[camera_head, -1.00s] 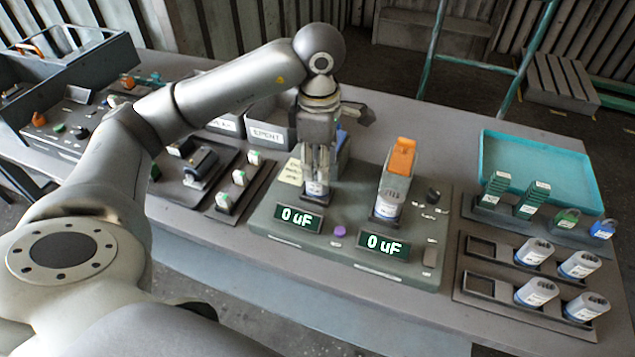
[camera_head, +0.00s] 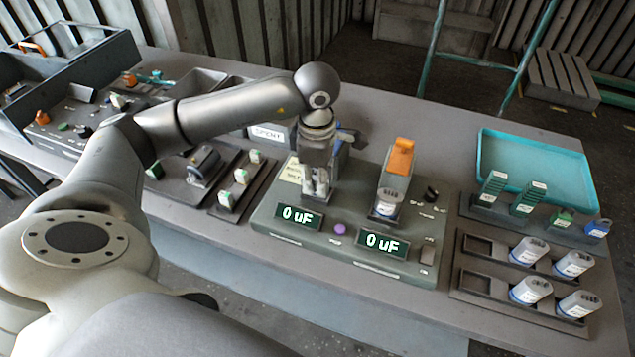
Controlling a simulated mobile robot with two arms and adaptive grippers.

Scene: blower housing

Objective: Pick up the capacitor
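My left gripper (camera_head: 317,192) points straight down over the left socket of the grey-green tester (camera_head: 435,215). Its fingers are low around the white and blue capacitor in that socket, which they now mostly hide. I cannot tell whether they are closed on it. My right gripper is out of view.
Several capacitors, one of them a front one (camera_head: 530,290), stand in a dark rack (camera_head: 470,295) at the right. An empty teal tray (camera_head: 535,165) lies behind it. A labelled bin (camera_head: 268,133) is just left of my gripper. A switch rack (camera_head: 227,198) lies left of the tester.

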